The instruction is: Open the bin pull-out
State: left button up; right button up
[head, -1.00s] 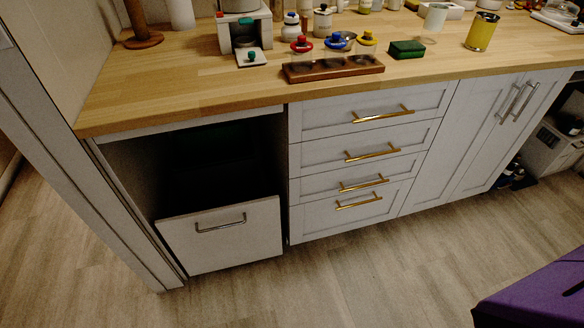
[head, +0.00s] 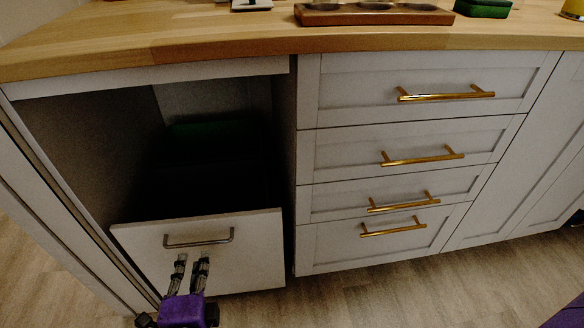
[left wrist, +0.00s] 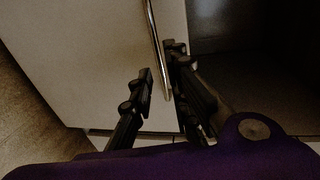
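The bin pull-out (head: 256,256) has a low white front panel at the lower left of the head view, below a dark open cabinet space. Its grey bar handle (head: 198,242) runs across the upper part of the panel. My left gripper (head: 191,260) is just below the handle, its two fingers apart and pointing at the panel. In the left wrist view the handle (left wrist: 157,45) runs up between the gripper's fingers (left wrist: 158,68), close to the right one. Contact cannot be told. My right gripper is not in view.
A dark green bin (head: 213,128) shows dimly inside the cabinet space. Drawers with gold handles (head: 422,157) stand to the right, shut. A wooden countertop (head: 150,38) overhangs above, with a wooden tray (head: 375,16) on it. The floor (head: 400,295) in front is clear.

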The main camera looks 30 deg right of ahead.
aim_at(198, 244)
pick_arm(q)
jog(key=b+x, duration=0.3)
jog(key=x, duration=0.4)
jog(key=shift+w+f, duration=0.1)
jog(key=shift+f, duration=0.05)
jog(key=shift+w, duration=0.25)
grip_shut()
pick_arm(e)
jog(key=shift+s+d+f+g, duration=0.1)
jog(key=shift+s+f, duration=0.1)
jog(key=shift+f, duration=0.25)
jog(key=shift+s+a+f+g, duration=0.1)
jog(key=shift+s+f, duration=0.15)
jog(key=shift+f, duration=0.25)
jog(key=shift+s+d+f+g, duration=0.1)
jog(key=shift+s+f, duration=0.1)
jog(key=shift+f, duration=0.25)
